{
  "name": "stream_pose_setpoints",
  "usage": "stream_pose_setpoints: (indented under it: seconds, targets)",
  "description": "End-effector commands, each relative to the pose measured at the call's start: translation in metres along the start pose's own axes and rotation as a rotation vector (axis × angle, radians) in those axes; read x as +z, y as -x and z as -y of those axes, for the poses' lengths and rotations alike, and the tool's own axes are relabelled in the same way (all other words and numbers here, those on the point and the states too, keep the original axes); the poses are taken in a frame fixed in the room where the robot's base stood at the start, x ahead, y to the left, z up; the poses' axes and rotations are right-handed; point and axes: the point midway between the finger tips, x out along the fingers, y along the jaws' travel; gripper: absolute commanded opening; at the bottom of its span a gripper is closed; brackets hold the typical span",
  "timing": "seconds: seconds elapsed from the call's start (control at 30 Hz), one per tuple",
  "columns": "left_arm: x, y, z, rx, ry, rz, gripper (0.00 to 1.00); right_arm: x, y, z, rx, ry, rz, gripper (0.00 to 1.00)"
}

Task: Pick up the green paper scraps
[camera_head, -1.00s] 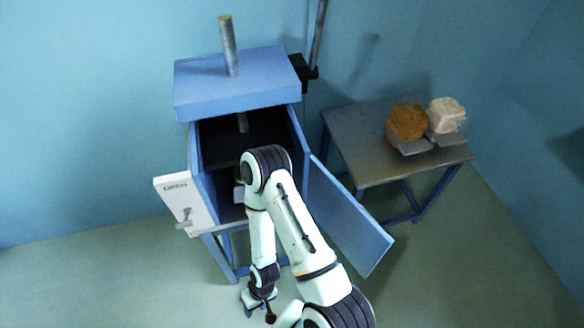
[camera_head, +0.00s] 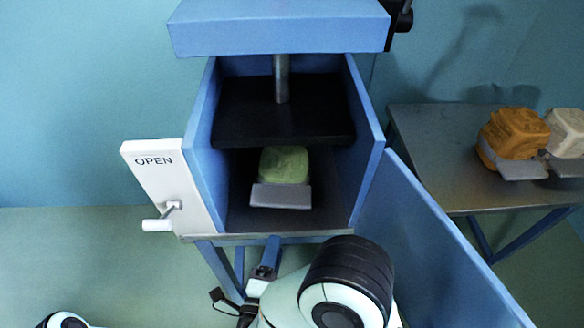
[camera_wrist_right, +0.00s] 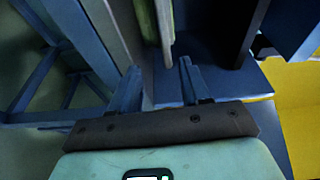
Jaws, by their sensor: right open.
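The green paper scraps (camera_head: 284,160) form a rounded block inside the open blue press, below its black plate. A grey tab (camera_head: 281,196) sits at the front of the block. In the wrist view, a green strip (camera_wrist_right: 149,22) that looks like the same block shows at the top, beside a grey plate. My right gripper (camera_wrist_right: 160,72) is open, with nothing between its fingers. It is apart from the block. In the head view, the right arm is low in front of the press, and its fingers are mostly hidden. My left gripper is not in view.
The press door (camera_head: 432,235) stands open to the right. A white panel marked OPEN (camera_head: 152,165) with a handle is at the left. A metal table (camera_head: 440,170) at the right holds an orange block (camera_head: 515,133) and a pale block (camera_head: 566,130).

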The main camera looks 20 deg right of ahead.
Motion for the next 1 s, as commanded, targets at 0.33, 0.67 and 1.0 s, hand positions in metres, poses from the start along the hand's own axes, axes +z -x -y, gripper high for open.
stream_pose_setpoints:
  seconds: [0.33, 0.67, 1.0]
  targets:
    - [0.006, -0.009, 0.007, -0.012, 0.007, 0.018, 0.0, -0.004, -0.052, 0.007, -0.024, -0.031, -0.021, 0.47]
    - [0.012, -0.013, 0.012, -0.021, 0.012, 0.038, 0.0, -0.004, -0.084, 0.007, -0.022, -0.029, -0.015, 0.47]
    - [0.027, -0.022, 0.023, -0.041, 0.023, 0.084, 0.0, -0.006, -0.128, 0.008, -0.022, -0.026, -0.015, 0.47]
